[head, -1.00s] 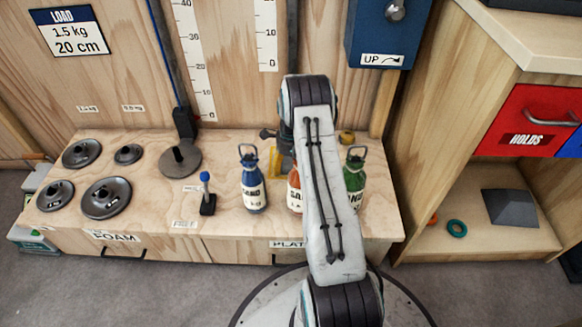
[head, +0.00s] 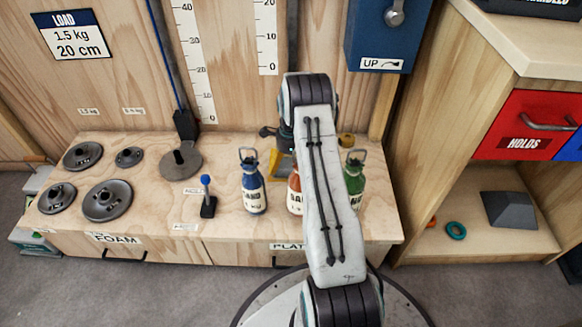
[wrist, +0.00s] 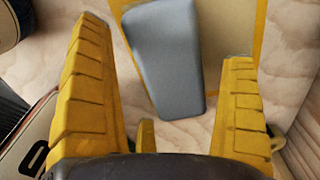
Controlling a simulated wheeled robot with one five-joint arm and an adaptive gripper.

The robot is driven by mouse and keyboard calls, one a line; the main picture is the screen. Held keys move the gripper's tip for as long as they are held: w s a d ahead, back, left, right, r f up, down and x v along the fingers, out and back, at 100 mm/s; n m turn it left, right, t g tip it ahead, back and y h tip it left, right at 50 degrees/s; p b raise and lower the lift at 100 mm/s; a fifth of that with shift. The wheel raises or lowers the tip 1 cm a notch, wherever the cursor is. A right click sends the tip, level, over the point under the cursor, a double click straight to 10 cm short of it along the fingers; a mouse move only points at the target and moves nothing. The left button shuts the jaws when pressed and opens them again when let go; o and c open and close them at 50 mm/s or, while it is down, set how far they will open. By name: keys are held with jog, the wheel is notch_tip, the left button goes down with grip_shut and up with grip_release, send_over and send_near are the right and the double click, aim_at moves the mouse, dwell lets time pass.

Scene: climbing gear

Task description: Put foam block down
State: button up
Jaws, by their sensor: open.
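The foam block (wrist: 165,60), grey-blue and long with rounded edges, lies in the wrist view on a pale wooden surface, partly over a yellow-bordered patch (wrist: 235,25). My gripper (wrist: 164,42) has yellow ridged fingers spread wide, one to each side of the block. Gaps show between the block and both fingers, so it is not gripped. In the head view my arm hides the block and most of the gripper; a little yellow shows left of the arm.
On the wooden bench stand a blue bottle (head: 253,183), an orange-labelled bottle (head: 294,190) and a green bottle (head: 354,180) close around my arm. A blue-knobbed lever (head: 207,197) and several dark discs (head: 107,201) are to the left. A cabinet (head: 430,130) borders the right.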

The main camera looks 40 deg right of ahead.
notch_tip(320, 180, up, 10)
jog(key=p, duration=0.3)
jog(key=shift+p, duration=0.35)
jog(key=shift+r, duration=0.1)
jog(key=s+a+r+n+t+p, duration=0.1)
jog(key=s+a+r+n+p, duration=0.35)
jog(key=r, duration=0.75)
jog(key=s+a+r+n+p, duration=0.1)
jog(key=a+r+n+p, duration=0.3)
jog(key=r+p, duration=0.6)
jog(key=s+a+r+n+t+p, duration=0.1)
jog(key=s+a+r+n+p, duration=0.25)
jog(key=r, duration=1.05)
jog(key=s+a+r+n+p, duration=0.6)
jog(key=s+r+p, duration=0.3)
jog(key=r, duration=0.2)
jog(key=s+a+r+n+t+p, duration=0.1)
jog(key=s+a+r+n+p, duration=0.5)
jog(key=s+r+p, duration=0.4)
jog(key=shift+r+n+t, duration=0.3)
jog(key=shift+r+n, duration=0.4)
jog(key=shift+r, duration=0.35)
jog(key=shift+a, duration=0.1)
